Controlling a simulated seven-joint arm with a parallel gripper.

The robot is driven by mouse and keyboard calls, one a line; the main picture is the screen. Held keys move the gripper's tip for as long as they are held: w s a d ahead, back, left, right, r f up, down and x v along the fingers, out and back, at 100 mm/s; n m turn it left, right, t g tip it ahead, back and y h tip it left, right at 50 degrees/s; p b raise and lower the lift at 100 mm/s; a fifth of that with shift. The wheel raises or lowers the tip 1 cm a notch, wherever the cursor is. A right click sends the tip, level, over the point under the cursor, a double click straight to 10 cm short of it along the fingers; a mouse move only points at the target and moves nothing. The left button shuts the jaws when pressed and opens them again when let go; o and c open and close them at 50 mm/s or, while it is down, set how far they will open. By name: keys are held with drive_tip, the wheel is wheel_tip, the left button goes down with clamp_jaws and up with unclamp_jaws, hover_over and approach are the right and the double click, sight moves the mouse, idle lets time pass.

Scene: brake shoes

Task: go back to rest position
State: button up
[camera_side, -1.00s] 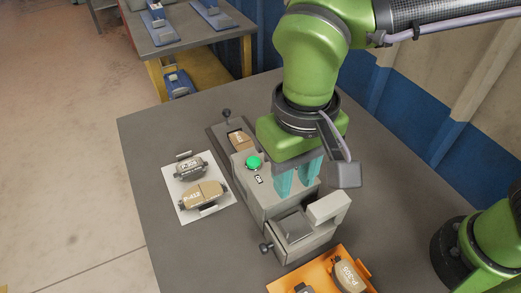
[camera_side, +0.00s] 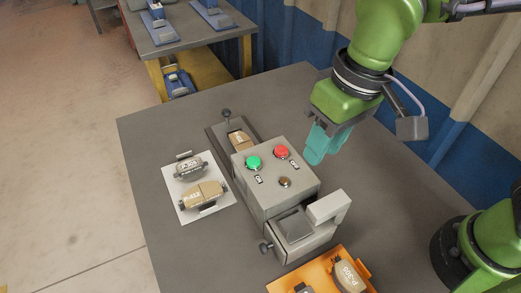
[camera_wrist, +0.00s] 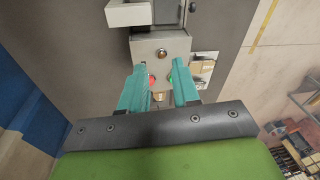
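My gripper (camera_side: 318,148) hangs in the air to the right of the grey control box (camera_side: 268,200) and above the table. Its two teal fingers stand apart with nothing between them, as the wrist view also shows (camera_wrist: 159,70). The box carries a green button (camera_side: 253,162), a red button (camera_side: 281,153) and a small brown button (camera_side: 285,182). In the wrist view the red button (camera_wrist: 152,81) and the green button (camera_wrist: 170,78) show partly behind the fingers.
A white sheet (camera_side: 184,218) with two brake shoes (camera_side: 203,195) lies left of the box. Another brake shoe (camera_side: 241,140) sits behind the box. An orange tray (camera_side: 325,263) with brake shoes is at the front. The grey table (camera_side: 160,135) has free room at the back.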

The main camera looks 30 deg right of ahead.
drive_tip(key=d+r+m+t, duration=0.1)
drive_tip(key=d+m+t, duration=0.5)
drive_tip(key=d, duration=1.6)
drive_tip(key=shift+s+r, duration=0.35)
drive_tip(key=shift+s, duration=0.1)
drive_tip(key=shift+d, duration=0.1)
